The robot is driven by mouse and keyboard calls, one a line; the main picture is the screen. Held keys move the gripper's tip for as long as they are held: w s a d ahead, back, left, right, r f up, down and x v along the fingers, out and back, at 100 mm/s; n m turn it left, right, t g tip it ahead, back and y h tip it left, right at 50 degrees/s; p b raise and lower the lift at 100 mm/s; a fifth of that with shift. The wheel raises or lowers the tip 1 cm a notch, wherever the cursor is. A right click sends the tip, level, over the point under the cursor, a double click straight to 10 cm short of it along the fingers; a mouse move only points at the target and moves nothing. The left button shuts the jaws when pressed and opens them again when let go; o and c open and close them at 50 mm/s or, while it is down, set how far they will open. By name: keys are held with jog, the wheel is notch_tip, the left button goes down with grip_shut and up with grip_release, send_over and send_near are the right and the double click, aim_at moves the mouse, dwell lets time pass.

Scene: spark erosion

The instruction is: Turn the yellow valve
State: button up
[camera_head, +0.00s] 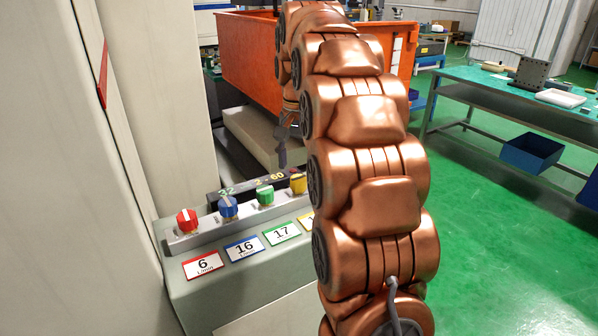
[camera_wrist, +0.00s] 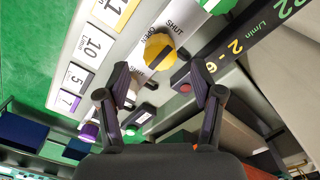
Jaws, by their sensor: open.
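The yellow valve (camera_head: 298,183) is a round knob at the right end of the visible knob row, partly behind my arm in the head view. In the wrist view the yellow valve (camera_wrist: 160,52) shows from above, with a dark bar across its top and OPEN and SHUT lettering beside it. My gripper (camera_head: 282,150) is above and behind the row in the head view. In the wrist view my gripper (camera_wrist: 160,82) is open and empty, its two fingers spread. The valve appears just beyond the gap between the fingertips; no contact shows.
A red knob (camera_head: 187,220), blue knob (camera_head: 228,207) and green knob (camera_head: 265,194) stand left of the yellow valve on the panel. A purple knob (camera_wrist: 88,131) is at the lower left in the wrist view. An orange bin (camera_head: 245,60) stands behind; a green-topped table (camera_head: 480,85) is at right.

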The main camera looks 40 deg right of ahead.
aim_at(298, 179)
jog(key=shift+r, duration=1.7)
jog(key=shift+a, duration=0.1)
